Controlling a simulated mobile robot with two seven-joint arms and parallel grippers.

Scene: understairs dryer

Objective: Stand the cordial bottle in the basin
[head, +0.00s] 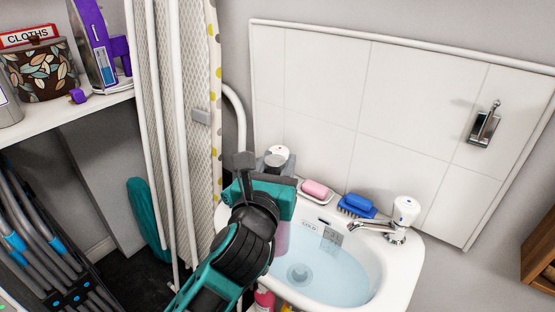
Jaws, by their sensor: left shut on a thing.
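The white basin (405,275) stands against the wall on the right and holds pale blue water, with a drain showing through it. My left gripper (266,170) is over the basin's left back edge, shut, with its arm rising from the bottom. A pinkish see-through thing (282,238) shows just below the gripper, over the basin's left side. It looks like the cordial bottle in the grip, mostly hidden by my gripper and wrist. I cannot tell whether its base touches the basin. My right gripper is not in view.
A chrome tap (385,232), a blue brush (357,205) and pink soap (315,190) line the basin's back edge. A white-topped thing (278,153) stands behind my gripper. An ironing board (180,120) is close on the left. Small bottles (265,298) show below the basin.

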